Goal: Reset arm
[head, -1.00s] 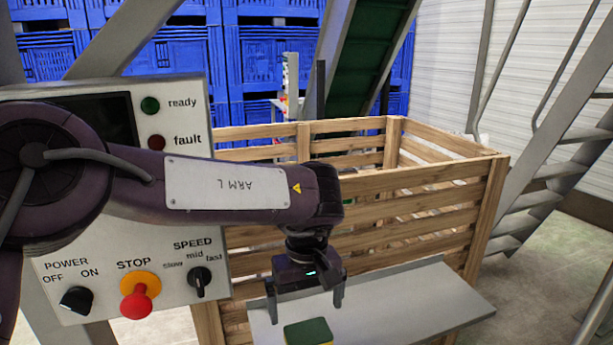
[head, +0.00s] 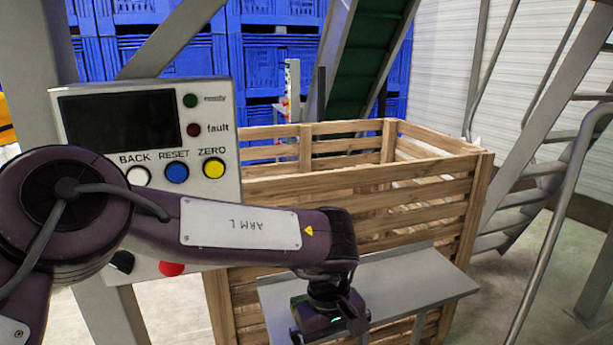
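The control panel (head: 222,180) stands at the left on a grey post. It has a dark screen (head: 118,118), a white BACK button (head: 138,176), a blue RESET button (head: 177,172) and a yellow ZERO button (head: 214,168). The ready lamp (head: 190,100) and fault lamp (head: 194,130) look dark. My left arm, marked ARM L, crosses the panel's lower part and hides most of it. A red STOP button (head: 171,269) shows just below the arm. My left gripper (head: 331,338) is at the bottom edge, its fingers spread and tips cut off. My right gripper is out of view.
A grey shelf (head: 420,275) lies beside my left gripper, in front of a slatted wooden crate (head: 400,205). Blue crates (head: 170,60) are stacked behind, with a green conveyor (head: 370,50). Metal stairs and a handrail (head: 545,265) stand at the right.

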